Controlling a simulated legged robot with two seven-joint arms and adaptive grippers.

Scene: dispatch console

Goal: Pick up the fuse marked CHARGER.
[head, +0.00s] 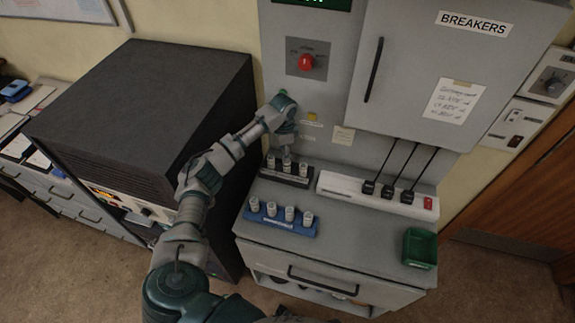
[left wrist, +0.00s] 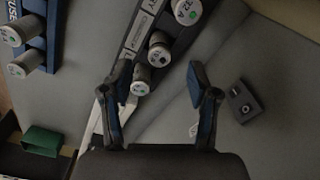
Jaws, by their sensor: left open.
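A dark fuse rack (head: 286,179) stands at the back of the grey cabinet top and holds several pale cylindrical fuses (head: 287,167). In the left wrist view the rack runs diagonally, with fuses with round marked ends (left wrist: 160,50) and a white label strip. I cannot read which fuse is marked CHARGER. My left gripper (head: 287,150) is just above this rack. In the left wrist view the left gripper (left wrist: 158,74) is open and empty, with the end fuse (left wrist: 140,80) showing between its fingers, nearer the left one. My right gripper is not in view.
A blue rack (head: 280,221) with several fuses stands in front. A white power strip (head: 375,194) with black plugs and cords lies to the right. A green bin (head: 419,248) sits at the right edge. The BREAKERS cabinet (head: 420,80) overhangs the back. Bare top lies between.

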